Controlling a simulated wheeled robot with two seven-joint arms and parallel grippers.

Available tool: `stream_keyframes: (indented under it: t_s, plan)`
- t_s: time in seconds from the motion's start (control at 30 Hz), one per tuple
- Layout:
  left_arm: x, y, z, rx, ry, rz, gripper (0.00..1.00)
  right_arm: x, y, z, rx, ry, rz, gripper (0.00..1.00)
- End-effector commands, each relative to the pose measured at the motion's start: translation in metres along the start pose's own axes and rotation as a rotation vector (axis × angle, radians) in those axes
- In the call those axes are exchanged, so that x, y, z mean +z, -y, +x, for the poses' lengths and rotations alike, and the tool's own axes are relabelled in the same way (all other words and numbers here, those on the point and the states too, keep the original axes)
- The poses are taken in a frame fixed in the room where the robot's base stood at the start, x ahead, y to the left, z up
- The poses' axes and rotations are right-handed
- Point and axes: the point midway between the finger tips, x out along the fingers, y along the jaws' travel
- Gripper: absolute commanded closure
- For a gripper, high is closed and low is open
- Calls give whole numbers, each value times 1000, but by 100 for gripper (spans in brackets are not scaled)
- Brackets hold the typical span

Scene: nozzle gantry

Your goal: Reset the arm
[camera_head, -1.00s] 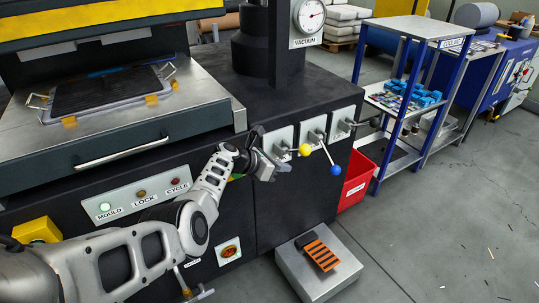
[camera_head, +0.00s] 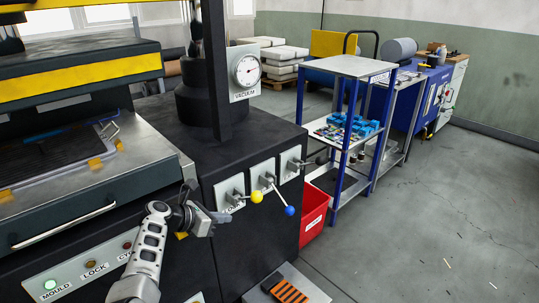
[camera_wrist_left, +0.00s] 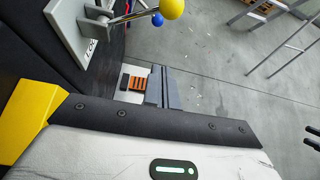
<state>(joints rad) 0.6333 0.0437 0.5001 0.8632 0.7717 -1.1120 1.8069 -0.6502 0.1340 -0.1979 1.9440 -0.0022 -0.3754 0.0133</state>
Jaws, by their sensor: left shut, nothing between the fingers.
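My left gripper (camera_head: 217,217) is shut and empty, in front of the black machine (camera_head: 250,140) and just left of its levers. Its shut fingers (camera_wrist_left: 163,87) also show in the left wrist view. The lever with a yellow ball (camera_head: 257,197) and the lever with a blue ball (camera_head: 289,211) stick out from grey plates on the machine. The yellow ball shows near the top of the left wrist view (camera_wrist_left: 171,8), with the blue ball (camera_wrist_left: 157,19) beside it. The gripper is apart from both balls.
A vacuum gauge (camera_head: 246,69) stands above the machine top. A mould tray (camera_head: 60,155) lies at left. A red bin (camera_head: 314,212) and a blue-legged rack (camera_head: 341,130) stand right.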

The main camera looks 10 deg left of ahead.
Motion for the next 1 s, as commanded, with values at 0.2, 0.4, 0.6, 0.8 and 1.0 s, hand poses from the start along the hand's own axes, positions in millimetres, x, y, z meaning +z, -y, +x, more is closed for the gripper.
stream_keyframes:
  t_s: [0.2, 0.4, 0.6, 0.8, 1.0]
  plan:
    - [-64, 19, -29, -10, -202, 438, 100, 0, 0, 0, 0, 0, 0, 64]
    - [-137, 82, -86, -215, -498, 1225, 100, 0, 0, 0, 0, -1, 0, 64]
    - [-165, 158, -142, -516, -623, 1859, 100, 0, 0, 0, -1, -1, 0, 64]
    - [-167, 208, -180, -715, -626, 2203, 100, 0, 0, 0, -1, 0, 0, 64]
    - [-162, 245, -212, -862, -594, 2436, 100, 0, 1, 0, -1, 0, 0, 64]
